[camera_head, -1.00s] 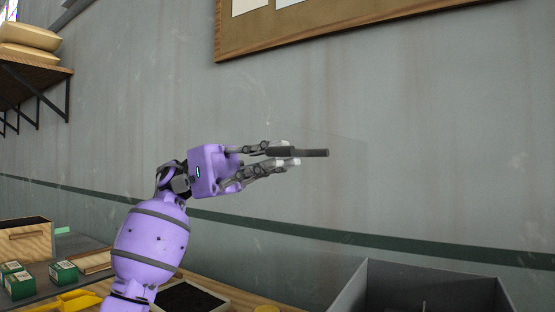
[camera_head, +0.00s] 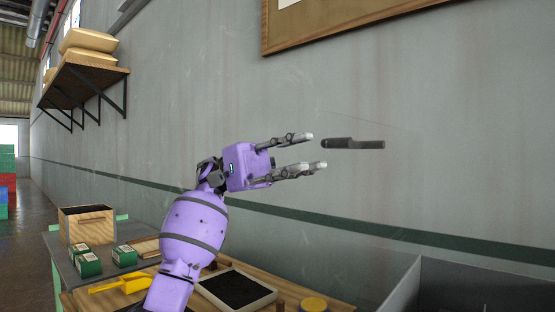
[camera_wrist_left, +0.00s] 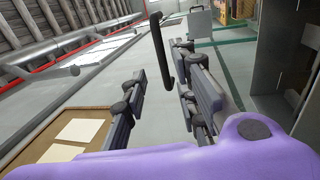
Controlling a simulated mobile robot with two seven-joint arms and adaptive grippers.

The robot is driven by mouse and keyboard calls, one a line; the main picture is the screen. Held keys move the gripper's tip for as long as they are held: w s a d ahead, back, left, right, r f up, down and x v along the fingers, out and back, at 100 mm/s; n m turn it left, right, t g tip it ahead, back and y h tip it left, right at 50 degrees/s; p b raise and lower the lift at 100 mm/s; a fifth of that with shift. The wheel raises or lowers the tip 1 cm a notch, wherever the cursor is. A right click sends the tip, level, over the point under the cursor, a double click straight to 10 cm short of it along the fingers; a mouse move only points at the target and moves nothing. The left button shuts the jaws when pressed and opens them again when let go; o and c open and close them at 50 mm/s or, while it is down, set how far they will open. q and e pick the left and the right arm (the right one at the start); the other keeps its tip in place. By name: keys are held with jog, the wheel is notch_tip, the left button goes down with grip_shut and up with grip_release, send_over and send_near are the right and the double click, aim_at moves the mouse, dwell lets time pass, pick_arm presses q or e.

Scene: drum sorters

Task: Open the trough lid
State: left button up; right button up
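The trough (camera_head: 470,277) is a grey open-topped bin at the lower right of the head view, cut off by the frame. Its lid seems to be a faint clear panel standing raised above it; its outline is hard to make out. The lid's dark bar handle (camera_head: 352,143) shows in front of the wall, and also in the left wrist view (camera_wrist_left: 161,52). My left gripper (camera_head: 316,152) is open and empty just left of the handle, apart from it. In the left wrist view its spread fingers (camera_wrist_left: 163,80) have the handle beyond them. My right gripper is out of view.
Below my left arm, the bench holds a black-filled tray (camera_head: 238,290), a yellow scoop (camera_head: 122,284), green boxes (camera_head: 88,264) and a wooden-fronted bin (camera_head: 88,226). A shelf (camera_head: 85,83) with sacks hangs on the wall.

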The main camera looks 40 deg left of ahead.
pick_arm(q)
jog(key=v, duration=0.6)
jog(key=shift+a, duration=0.25)
